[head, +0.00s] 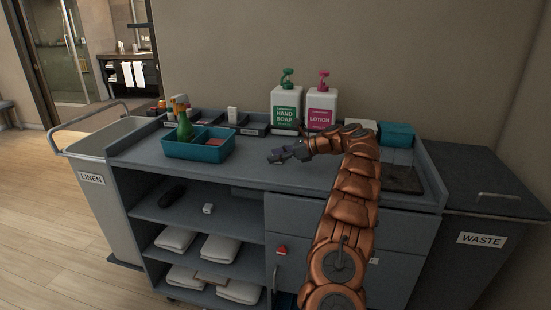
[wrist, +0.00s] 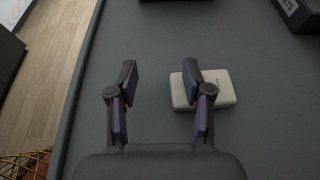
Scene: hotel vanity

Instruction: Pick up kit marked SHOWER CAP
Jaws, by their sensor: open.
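In the wrist view, a small cream-white box (wrist: 222,88) with rounded edges lies flat on the grey cart top. A faint mark shows on its face, but I cannot read it, so I cannot tell whether it is the SHOWER CAP kit. My gripper (wrist: 160,75) is open and empty above the cart top. Its right finger covers part of the box, and the gap between the fingers lies left of most of it. In the head view, my gripper (head: 285,155) is over the middle of the cart top, and I cannot make out this box there.
Labelled dark trays line the back. A teal box (head: 396,134) is at the right.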

